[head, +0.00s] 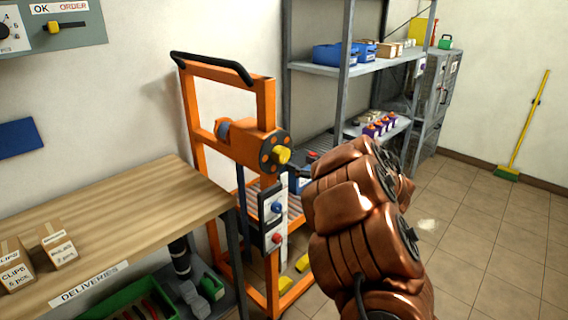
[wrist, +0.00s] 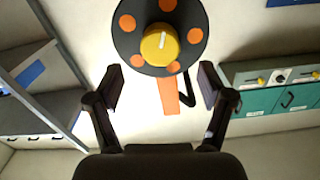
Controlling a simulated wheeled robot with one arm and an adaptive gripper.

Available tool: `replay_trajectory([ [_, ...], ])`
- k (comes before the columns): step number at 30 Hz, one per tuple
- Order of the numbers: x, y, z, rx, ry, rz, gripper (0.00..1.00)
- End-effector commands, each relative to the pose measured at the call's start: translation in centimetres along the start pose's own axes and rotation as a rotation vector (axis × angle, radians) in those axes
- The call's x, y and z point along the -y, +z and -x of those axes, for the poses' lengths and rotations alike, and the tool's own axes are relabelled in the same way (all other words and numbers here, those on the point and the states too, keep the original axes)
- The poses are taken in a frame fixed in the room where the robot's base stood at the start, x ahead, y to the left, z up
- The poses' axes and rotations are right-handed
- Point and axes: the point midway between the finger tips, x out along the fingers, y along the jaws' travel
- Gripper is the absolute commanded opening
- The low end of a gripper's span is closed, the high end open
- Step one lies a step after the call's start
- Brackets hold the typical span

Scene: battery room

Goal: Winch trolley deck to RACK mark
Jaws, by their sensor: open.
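The orange winch trolley (head: 263,105) stands upright between the bench and the rack. Its dark winch disc (head: 270,152) has orange dots and a yellow knob (head: 283,155). The disc (wrist: 125,45) and knob (wrist: 158,46) fill the top middle of the wrist view. My gripper (wrist: 160,88) is open and empty, its fingers apart below the knob in that picture. In the head view my copper arm hides most of it, close to the knob. A slatted surface shows low inside the trolley frame, partly hidden. I cannot make out a RACK mark.
A wooden bench (head: 120,225) with small boxes stands at left. A grey panel on the trolley carries a blue knob (head: 276,208) and a red knob (head: 276,238). A metal rack (head: 345,75) holds bins behind. Tiled floor (head: 480,235) is clear at right; a broom (head: 525,130) leans there.

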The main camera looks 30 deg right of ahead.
Motion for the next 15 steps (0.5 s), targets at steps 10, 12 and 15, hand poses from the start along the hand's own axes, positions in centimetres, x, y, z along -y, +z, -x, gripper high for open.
replay_trajectory([
  [10, 0.2, -0.2, -4.7, -0.001, -0.005, -0.002, 0.80],
  [12, 0.1, -0.1, -5.6, 0.000, -0.003, -0.001, 0.80],
  [15, 0.1, -0.2, -6.5, -0.001, -0.003, -0.001, 0.80],
])
